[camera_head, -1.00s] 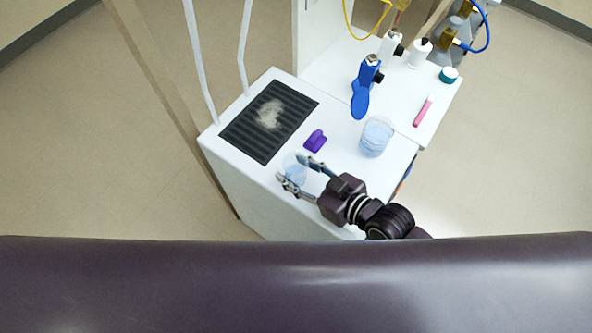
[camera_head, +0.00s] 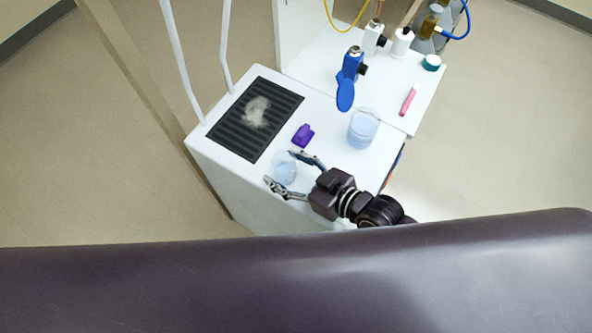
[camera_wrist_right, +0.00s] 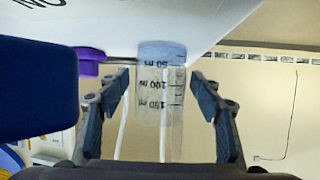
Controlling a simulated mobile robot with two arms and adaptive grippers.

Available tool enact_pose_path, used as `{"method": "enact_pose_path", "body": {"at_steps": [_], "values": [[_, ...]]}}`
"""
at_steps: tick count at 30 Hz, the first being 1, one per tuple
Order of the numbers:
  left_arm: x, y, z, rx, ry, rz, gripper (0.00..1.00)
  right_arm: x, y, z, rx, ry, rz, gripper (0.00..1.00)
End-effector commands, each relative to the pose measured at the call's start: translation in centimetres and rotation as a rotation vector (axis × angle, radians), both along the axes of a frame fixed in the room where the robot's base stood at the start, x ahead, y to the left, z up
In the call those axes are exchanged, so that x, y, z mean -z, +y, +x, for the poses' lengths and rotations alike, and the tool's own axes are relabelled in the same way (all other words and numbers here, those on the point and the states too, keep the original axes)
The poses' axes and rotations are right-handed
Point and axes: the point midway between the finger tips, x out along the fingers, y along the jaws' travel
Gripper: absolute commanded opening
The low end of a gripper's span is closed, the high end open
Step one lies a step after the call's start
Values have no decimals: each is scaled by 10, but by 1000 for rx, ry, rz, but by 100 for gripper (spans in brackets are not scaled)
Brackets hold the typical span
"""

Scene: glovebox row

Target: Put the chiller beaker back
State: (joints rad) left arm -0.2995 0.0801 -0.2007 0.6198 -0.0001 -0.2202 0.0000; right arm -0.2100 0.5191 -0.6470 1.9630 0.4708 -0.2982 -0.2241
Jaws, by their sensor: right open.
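A small clear beaker (camera_head: 284,173) with pale blue contents stands on the white cabinet top near its front edge. In the right wrist view the beaker (camera_wrist_right: 160,82) shows 50, 100 and 150 ml marks, upside down in the picture. My right gripper (camera_head: 278,167) is open, with one finger on each side of this beaker; in the wrist view gaps show between the fingers (camera_wrist_right: 160,95) and the glass. A larger beaker (camera_head: 363,130) with pale blue contents stands further right on the top. My left gripper is not in view.
A dark ribbed plate (camera_head: 232,132) with a frosty patch lies at the left of the top. A purple object (camera_head: 303,135) sits close to the gripper. A blue upright tool (camera_head: 347,85), a pink item (camera_head: 408,101) and a teal-lidded jar (camera_head: 432,63) stand further back.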

Motion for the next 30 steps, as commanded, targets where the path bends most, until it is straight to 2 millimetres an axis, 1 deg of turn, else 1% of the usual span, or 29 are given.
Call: {"method": "enact_pose_path", "body": {"at_steps": [5,12,15,21,30], "values": [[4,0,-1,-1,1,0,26,-6,-17,-16,-1,2,-3,59],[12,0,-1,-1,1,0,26,-26,-51,-49,-1,4,-2,59],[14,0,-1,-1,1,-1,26,-33,-62,-61,-4,3,-2,59],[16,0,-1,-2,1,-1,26,-42,-76,-73,0,1,-1,59],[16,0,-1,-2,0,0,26,-46,-80,-77,-1,0,2,59]]}}
